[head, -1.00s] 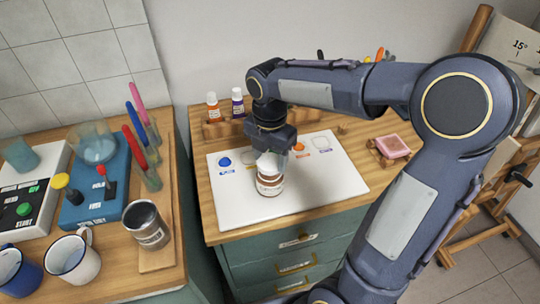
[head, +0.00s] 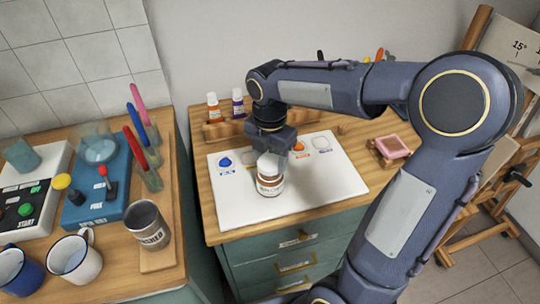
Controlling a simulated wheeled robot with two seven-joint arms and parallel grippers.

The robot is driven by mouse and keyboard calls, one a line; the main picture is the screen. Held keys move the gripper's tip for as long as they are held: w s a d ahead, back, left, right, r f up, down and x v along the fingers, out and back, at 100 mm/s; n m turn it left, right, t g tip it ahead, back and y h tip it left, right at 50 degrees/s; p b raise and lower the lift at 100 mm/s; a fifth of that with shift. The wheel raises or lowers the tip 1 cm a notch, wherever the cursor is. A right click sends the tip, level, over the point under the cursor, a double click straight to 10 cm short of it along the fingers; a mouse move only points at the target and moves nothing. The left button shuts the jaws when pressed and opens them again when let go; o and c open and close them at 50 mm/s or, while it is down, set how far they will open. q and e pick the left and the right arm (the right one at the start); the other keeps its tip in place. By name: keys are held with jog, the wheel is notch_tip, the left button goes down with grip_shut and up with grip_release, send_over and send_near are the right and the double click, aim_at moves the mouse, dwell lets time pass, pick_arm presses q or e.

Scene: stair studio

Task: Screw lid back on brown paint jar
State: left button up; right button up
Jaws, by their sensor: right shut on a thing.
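The brown paint jar (head: 269,184) stands upright on the white palette board (head: 335,185), with a pale label around it. A whitish lid (head: 270,163) is at the top of the jar, right under my right gripper (head: 271,152). My right gripper points down and is shut on the lid. From this view I cannot tell how tightly the lid sits on the jar, and the fingertips are partly hidden. My left gripper is out of view.
Two small paint bottles (head: 238,103) stand behind the board. A pink sponge (head: 392,147) lies at the right. On the left counter are a dark labelled cup (head: 148,226), enamel mugs (head: 73,259), a blue device (head: 100,190) and brushes in glass tubes (head: 150,178). An easel stands at the far right.

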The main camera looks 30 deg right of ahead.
jog(key=shift+f+b, duration=0.4)
jog(key=shift+f, duration=0.45)
dwell(1.2)
jog(key=o, duration=1.3)
jog(key=shift+o, duration=0.2)
jog(key=shift+r, duration=0.15)
jog(key=shift+r+p, duration=3.3)
jog(key=shift+r, duration=0.15)
jog(key=s+a+r+m+t+y, duration=0.1)
jog(key=s+a+m+t+y, duration=0.1)
jog(key=s+m, duration=0.6)
jog(key=s+a+r+m+t+y, duration=0.1)
jog(key=s+a+m+t, duration=0.1)
jog(key=s+m, duration=0.7)
jog(key=m+t, duration=0.1)
jog(key=m, duration=0.6)
jog(key=shift+m+t+y, duration=0.3)
jog(key=shift+m+y, duration=0.1)
